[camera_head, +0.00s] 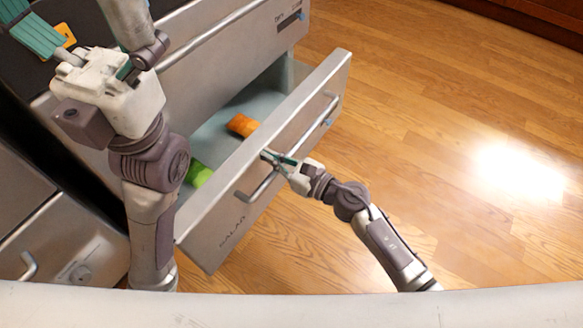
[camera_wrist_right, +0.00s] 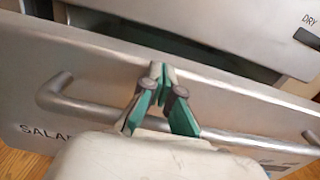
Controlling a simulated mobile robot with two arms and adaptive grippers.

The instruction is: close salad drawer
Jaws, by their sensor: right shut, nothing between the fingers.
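The salad drawer (camera_head: 215,229) is pulled out, with its grey front marked "SALAD" and its pale interior exposed. Its bar handle (camera_head: 328,112) runs along the front and also shows in the right wrist view (camera_wrist_right: 75,108). My right gripper (camera_head: 267,156) is shut and empty at the drawer front. In the right wrist view its teal fingertips (camera_wrist_right: 160,73) are above the handle bar, close against the front panel; I cannot tell if they touch. My left gripper (camera_head: 24,22) is at the upper left, away from the drawer; its finger opening is unclear.
An orange item (camera_head: 242,125) and a green item (camera_head: 199,174) lie inside the drawer. Above it is a closed drawer (camera_head: 235,57) marked "DRY". A lower grey unit (camera_head: 75,250) stands at left. The wooden floor (camera_head: 450,130) at right is clear.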

